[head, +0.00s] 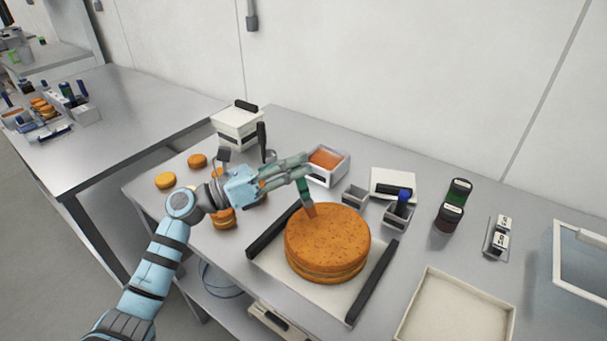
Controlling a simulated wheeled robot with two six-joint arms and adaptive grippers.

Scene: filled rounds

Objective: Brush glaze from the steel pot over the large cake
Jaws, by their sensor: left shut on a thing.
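The large round cake (327,240), golden brown with dark specks, sits on a pale board with black side bars (376,287). My left gripper (302,168) is shut on a brush with a green handle (305,190). The brush hangs nearly upright, its reddish-brown tip at the cake's upper left edge; I cannot tell whether it touches. A pale square container with orange filling (341,173) stands behind the gripper. A grey vessel (270,156) is mostly hidden behind my left arm; I cannot tell whether it is the steel pot. My right gripper is out of view.
Small cakes (165,180) lie to the left, some partly hidden by my arm. A white lidded box (237,125) stands at the back. Small bins (397,217), dark jars (449,217) and an empty cream tray (455,310) are to the right.

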